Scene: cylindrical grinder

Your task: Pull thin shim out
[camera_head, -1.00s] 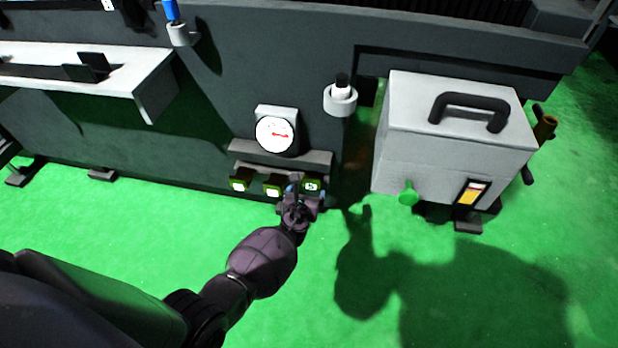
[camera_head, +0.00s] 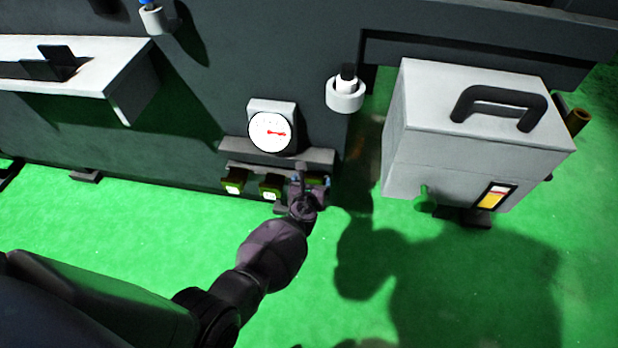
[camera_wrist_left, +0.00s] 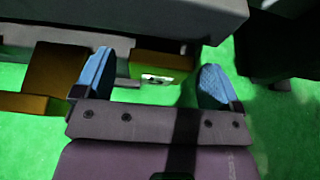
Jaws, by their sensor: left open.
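Several small olive shim blocks with pale labels hang in a row under a grey ledge: a left block (camera_head: 233,184), a middle block (camera_head: 270,188) and a right block (camera_head: 316,179). I cannot tell from the pictures which is the thin shim. My left gripper (camera_head: 312,183) is at the right block and partly hides it in the head view. In the left wrist view the left gripper (camera_wrist_left: 154,80) is open, its blue fingertips on either side of the right block (camera_wrist_left: 160,70), with visible gaps. Another block (camera_wrist_left: 58,75) is outside the left finger. My right gripper is not in view.
The grey ledge (camera_head: 290,155) sits above the blocks, below a round dial gauge (camera_head: 271,131). A grey box with a black handle (camera_head: 470,145) stands to the right. A white cup-like fitting (camera_head: 345,94) is above right. Green floor in front is open.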

